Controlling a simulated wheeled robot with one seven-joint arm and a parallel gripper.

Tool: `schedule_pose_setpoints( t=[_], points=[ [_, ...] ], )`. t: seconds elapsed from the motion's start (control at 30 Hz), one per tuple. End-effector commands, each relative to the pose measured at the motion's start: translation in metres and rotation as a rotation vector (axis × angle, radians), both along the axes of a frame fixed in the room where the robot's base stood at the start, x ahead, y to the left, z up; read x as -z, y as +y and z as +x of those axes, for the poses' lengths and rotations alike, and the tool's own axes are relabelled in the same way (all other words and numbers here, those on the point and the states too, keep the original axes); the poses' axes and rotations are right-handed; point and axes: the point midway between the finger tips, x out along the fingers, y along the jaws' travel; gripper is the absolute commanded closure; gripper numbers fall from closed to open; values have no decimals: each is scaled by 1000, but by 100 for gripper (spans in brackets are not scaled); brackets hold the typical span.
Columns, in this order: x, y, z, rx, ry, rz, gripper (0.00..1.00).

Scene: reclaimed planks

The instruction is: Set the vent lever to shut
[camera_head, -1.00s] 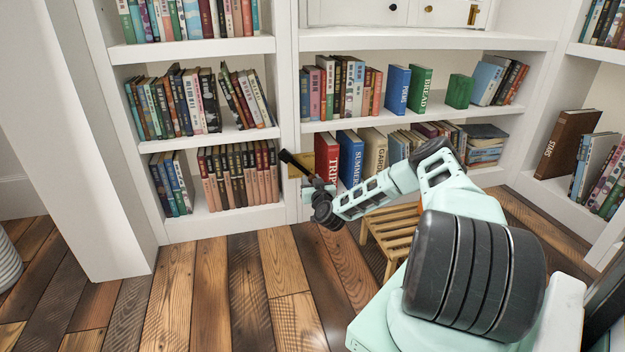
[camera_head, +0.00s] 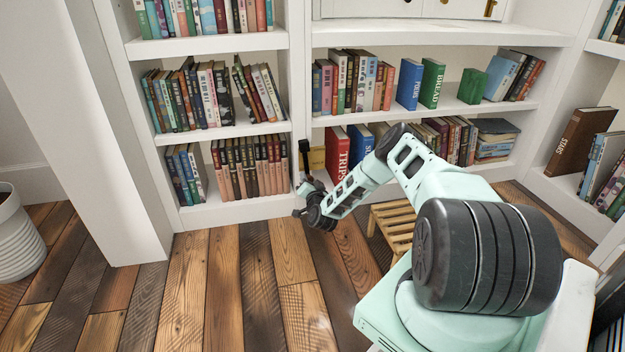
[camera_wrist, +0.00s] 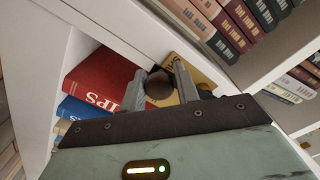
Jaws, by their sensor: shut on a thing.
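The vent lever (camera_head: 304,148) is a dark bar standing nearly upright in front of a yellow plate (camera_head: 317,160) on the bookcase, left of the red book. My gripper (camera_head: 307,181) is at the lever's lower end. In the wrist view, my gripper (camera_wrist: 160,86) is shut on the dark rounded end of the lever (camera_wrist: 158,91), with a finger on each side. The yellow plate (camera_wrist: 186,66) shows behind the fingers, partly hidden.
A red book (camera_head: 336,150) and a blue book (camera_head: 360,142) stand right of the plate. A slatted wooden stool (camera_head: 393,222) is below my arm. A white ribbed pot (camera_head: 18,235) stands far left. The plank floor (camera_head: 240,285) in front is clear.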

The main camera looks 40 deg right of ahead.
Motion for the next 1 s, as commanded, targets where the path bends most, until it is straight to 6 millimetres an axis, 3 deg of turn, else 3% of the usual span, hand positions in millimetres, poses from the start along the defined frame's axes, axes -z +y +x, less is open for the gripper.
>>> schedule_pose_setpoints(
  t=[0.73,0.77,0.8,1.0],
  points=[
    [-2,2,2,11,-55,80,100],
    [-2,2,2,11,-55,80,63],
    [-2,2,2,11,-55,80,52],
    [-1,4,3,6,-52,81,52]
  ],
)
